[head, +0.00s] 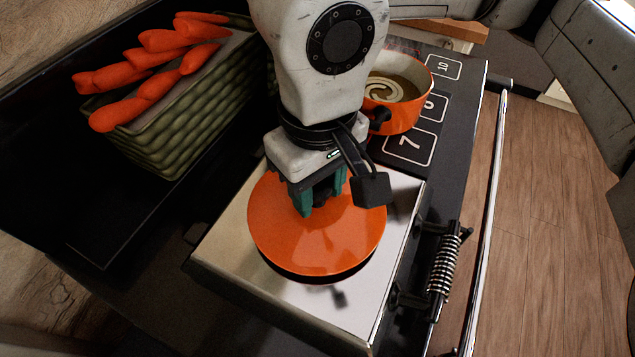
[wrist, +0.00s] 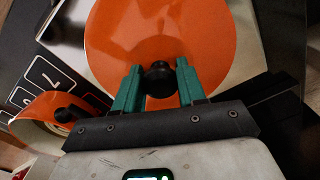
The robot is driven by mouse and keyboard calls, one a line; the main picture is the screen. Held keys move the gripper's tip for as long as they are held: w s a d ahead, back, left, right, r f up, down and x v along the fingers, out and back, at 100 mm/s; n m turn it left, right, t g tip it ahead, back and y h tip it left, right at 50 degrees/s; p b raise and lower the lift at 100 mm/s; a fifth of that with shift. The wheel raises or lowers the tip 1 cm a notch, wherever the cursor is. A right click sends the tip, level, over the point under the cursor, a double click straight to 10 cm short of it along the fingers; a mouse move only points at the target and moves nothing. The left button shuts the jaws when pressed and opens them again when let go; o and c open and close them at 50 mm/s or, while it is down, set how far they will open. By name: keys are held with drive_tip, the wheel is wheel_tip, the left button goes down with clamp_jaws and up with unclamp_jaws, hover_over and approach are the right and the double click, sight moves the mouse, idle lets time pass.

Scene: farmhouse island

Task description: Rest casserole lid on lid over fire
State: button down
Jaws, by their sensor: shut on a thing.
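The orange casserole lid (head: 318,243) is round with a dark knob (wrist: 159,79). My gripper (head: 321,200) is shut on the knob, with a green finger on either side of it, as the wrist view (wrist: 157,90) shows. The lid is over the shiny metal hob lid (head: 235,232), which has a coiled spring handle (head: 444,263) on its right side. A dark shadow shows under the lid's near edge; I cannot tell whether the lid touches the metal. The orange casserole pot (head: 405,115) stands uncovered behind, with pale swirled contents; it also shows in the wrist view (wrist: 40,108).
A green woven basket (head: 170,140) with several carrots (head: 160,85) stands at the back left. Numbered plates (head: 408,146) lie along the stove's right side. A chrome rail (head: 489,200) runs along the stove's front edge, beside the wooden floor (head: 545,220).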

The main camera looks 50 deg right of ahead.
drive_tip(key=shift+f+b, duration=0.6)
drive_tip(key=shift+b, duration=0.25)
idle(0.6)
drive_tip(key=c, duration=0.6)
unclamp_jaws()
drive_tip(key=shift+o, duration=0.2)
drive_tip(key=shift+r, duration=0.1)
drive_tip(key=shift+r+p, duration=0.9)
drive_tip(key=shift+r, duration=2.05)
drive_tip(key=shift+s, duration=0.1)
